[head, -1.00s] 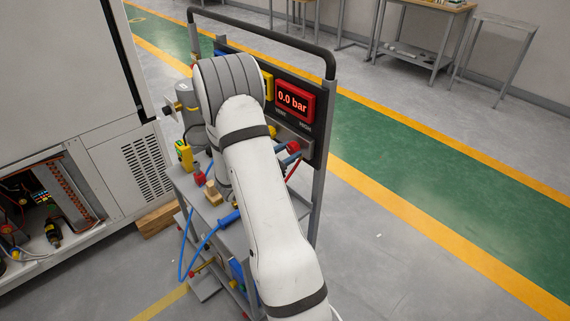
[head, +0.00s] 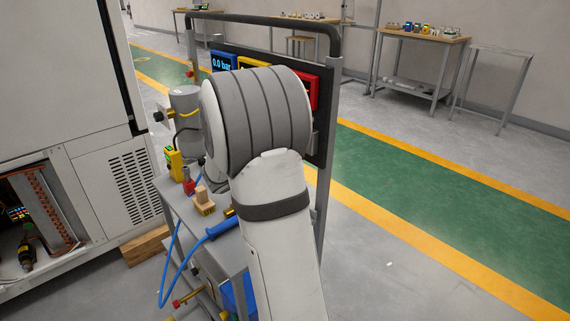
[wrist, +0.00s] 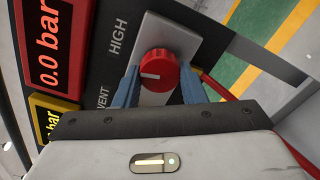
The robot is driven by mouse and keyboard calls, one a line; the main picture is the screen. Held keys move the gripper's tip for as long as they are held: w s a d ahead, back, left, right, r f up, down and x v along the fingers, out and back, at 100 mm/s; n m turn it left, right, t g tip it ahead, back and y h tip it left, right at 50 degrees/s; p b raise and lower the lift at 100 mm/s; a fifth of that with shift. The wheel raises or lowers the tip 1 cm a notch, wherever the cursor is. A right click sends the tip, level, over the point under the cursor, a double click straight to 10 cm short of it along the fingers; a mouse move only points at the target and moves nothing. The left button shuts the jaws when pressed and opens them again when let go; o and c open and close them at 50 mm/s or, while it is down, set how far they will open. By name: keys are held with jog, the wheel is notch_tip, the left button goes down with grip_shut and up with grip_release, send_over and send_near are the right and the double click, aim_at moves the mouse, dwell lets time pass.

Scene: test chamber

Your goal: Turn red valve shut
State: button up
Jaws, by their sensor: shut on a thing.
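The red valve (wrist: 160,62) is a round red knob with a white line on a light grey plate (wrist: 172,32), beside the word HIGH, in the wrist view. In that picture the white line points left. My gripper (wrist: 159,80) has two blue fingers, one on each side of the knob, and is shut on it. In the head view my arm hides the valve and the gripper.
A red display (wrist: 49,42) reads 0.0 bar, with a yellow display (wrist: 47,113) near it. A blue display (head: 223,62) also reads 0.0 bar. The trolley (head: 262,20) holds a grey cylinder (head: 186,100), a wooden block (head: 201,195) and a blue hose (head: 168,262). A red hose (wrist: 216,86) passes near the right finger.

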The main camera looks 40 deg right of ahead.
jog(key=m+b, duration=0.2)
jog(key=b, duration=0.1)
jog(key=shift+f+b, duration=0.1)
jog(key=shift+b, duration=0.3)
jog(key=shift+m, duration=0.4)
jog(key=o, duration=1)
jog(key=shift+d, duration=0.1)
jog(key=a, duration=0.7)
jog(key=shift+s+a, duration=0.3)
jog(key=shift+a, duration=0.1)
